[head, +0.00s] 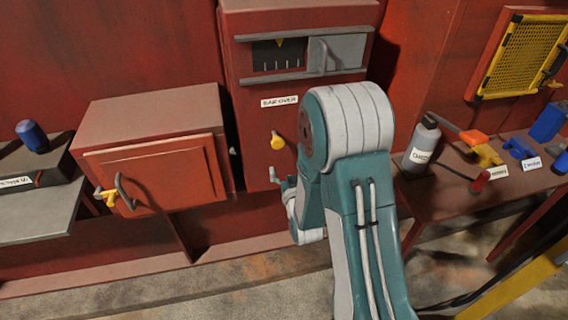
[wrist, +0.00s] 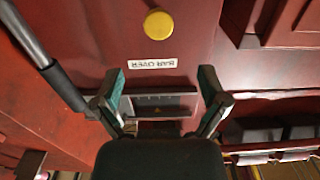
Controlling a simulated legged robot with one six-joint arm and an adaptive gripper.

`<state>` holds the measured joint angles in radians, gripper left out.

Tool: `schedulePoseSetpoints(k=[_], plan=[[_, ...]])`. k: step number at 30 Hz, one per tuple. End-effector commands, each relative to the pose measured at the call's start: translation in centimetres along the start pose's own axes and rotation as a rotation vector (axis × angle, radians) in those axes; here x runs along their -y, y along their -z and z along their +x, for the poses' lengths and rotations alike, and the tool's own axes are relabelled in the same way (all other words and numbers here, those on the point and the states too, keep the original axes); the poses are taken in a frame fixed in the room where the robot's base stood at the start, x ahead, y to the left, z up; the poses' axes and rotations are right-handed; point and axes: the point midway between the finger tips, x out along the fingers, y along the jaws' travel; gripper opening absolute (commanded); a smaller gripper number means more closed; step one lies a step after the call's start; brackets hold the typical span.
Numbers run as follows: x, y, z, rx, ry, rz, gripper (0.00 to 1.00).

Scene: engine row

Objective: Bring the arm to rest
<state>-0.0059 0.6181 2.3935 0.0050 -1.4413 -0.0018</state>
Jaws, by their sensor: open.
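My arm (head: 360,190), teal and light grey, rises from the bottom of the head view and bends over in front of a red cabinet. My gripper (wrist: 161,76) shows in the wrist view with its two teal fingers spread apart and nothing between them. In the head view the arm's upper joint hides most of the gripper. The red cabinet marked BAR OVER (head: 240,125) has a yellow knob (head: 278,142). In the wrist view the label (wrist: 152,64) appears upside down, with the yellow knob (wrist: 158,24) above it. I cannot tell the gap between fingers and cabinet.
A red box with a handled door (head: 160,175) stands left of the cabinet. On the right, a bench (head: 430,200) holds a grey bottle (head: 421,148) and several tools. A grey bar (wrist: 42,52) is close to the left finger in the wrist view.

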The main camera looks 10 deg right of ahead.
Motion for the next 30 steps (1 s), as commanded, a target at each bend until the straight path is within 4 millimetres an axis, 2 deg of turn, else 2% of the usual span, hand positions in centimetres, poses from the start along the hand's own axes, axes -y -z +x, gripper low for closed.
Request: schedulePoseSetpoints(k=[8,13,17,23,30], plan=[[0.0,0.6,0.1,0.014,0.000,0.000,0.93],[0.0,3.4,0.3,0.116,0.000,0.001,0.93],[-0.1,5.7,-0.4,0.224,0.000,0.001,0.93],[-0.1,9.1,-3.0,0.390,0.001,0.002,0.93],[-0.1,12.6,-8.4,0.590,0.001,0.002,0.93]])
